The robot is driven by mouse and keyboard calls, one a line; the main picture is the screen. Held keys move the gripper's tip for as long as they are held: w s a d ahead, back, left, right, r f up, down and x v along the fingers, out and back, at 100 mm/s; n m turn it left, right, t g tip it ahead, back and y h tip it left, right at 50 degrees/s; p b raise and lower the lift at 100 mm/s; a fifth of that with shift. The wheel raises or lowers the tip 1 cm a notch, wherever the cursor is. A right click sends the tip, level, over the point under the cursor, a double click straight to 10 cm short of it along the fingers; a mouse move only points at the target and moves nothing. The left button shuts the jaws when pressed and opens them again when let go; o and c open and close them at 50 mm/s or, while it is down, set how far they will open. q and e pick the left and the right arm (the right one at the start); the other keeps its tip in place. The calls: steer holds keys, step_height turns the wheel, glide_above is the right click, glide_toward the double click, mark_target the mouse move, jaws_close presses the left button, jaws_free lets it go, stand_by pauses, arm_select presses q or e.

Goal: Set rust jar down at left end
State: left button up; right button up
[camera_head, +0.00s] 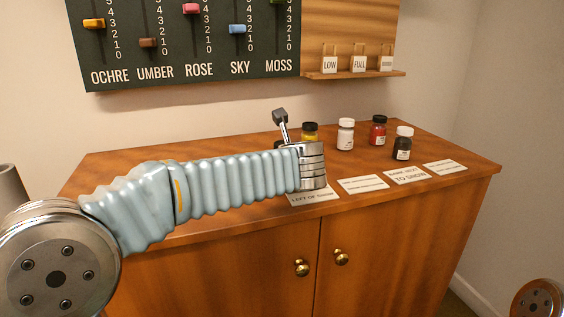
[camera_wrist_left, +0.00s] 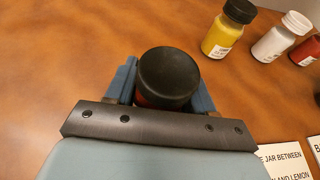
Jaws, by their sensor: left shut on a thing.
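The rust jar (camera_wrist_left: 168,72), with a black round lid and a sliver of reddish-brown body, shows in the left wrist view. My left gripper (camera_wrist_left: 163,88) is shut around it, one blue finger on each side. Most of the body is hidden under the lid, and I cannot tell whether its base touches the wood. In the head view my left arm reaches over the cabinet top (camera_head: 130,165), and its wrist hides the fingers and the jar. My right gripper is not in view.
Right of the held jar stand a yellow jar (camera_head: 310,131), a white jar (camera_head: 346,134), a red jar (camera_head: 378,131) and a dark jar (camera_head: 403,143). Cards, one of them left (camera_head: 314,198), lie along the front edge. The wood around the held jar is clear on its left.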

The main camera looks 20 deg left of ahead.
arm_select(q)
steer(key=o, duration=1.1)
steer(key=shift+f, duration=0.15)
steer(key=shift+r, duration=0.35)
steer(key=v, duration=1.2)
steer(key=shift+f, duration=0.2)
